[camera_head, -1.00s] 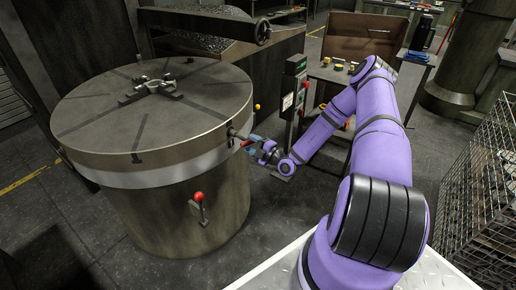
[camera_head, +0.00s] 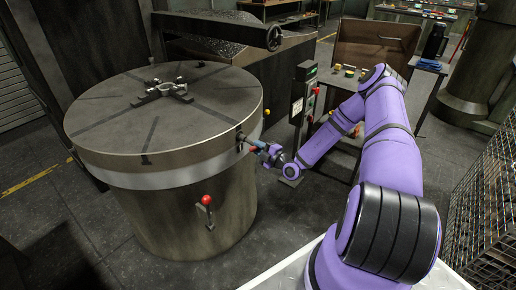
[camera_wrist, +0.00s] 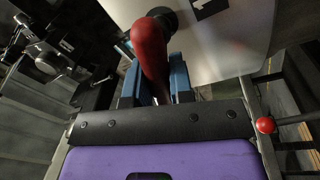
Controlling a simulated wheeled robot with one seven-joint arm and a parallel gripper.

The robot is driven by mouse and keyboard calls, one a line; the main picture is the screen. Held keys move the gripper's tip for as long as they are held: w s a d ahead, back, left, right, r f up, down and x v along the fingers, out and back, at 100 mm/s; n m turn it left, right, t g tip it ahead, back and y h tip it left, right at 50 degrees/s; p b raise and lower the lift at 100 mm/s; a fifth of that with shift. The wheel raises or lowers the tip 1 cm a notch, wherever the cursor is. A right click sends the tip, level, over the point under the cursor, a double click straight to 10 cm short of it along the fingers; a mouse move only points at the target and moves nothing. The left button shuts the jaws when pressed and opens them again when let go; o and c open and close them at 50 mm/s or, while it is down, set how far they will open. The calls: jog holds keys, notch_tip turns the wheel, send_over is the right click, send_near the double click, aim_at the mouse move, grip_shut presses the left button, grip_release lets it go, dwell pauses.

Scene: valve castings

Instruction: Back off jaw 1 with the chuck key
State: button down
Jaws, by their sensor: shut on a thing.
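The chuck key shows its red handle (camera_wrist: 150,48) in the wrist view, with a dark end (camera_wrist: 164,18) meeting the rim of the round table beside a plate marked 1 (camera_wrist: 209,7). My gripper (camera_wrist: 156,82) is shut on the red handle, with blue fingers on either side. In the head view my gripper (camera_head: 266,149) is at the right side of the round table (camera_head: 120,160), level with its rim. Whether the key is fully seated in the socket is hidden. A clamped casting (camera_head: 162,90) sits at the table's centre.
A lever with a red knob (camera_head: 207,200) stands out from the table's base. A control post (camera_head: 302,95) stands close behind my arm. A wire basket (camera_head: 485,210) is at the right. Floor left of the table is open.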

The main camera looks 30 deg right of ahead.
jog(key=shift+r, duration=0.15)
jog(key=shift+r+g, duration=0.35)
jog(key=shift+g, duration=0.25)
jog(key=shift+n, duration=2.1)
jog(key=shift+w, duration=0.1)
jog(key=shift+n, duration=2)
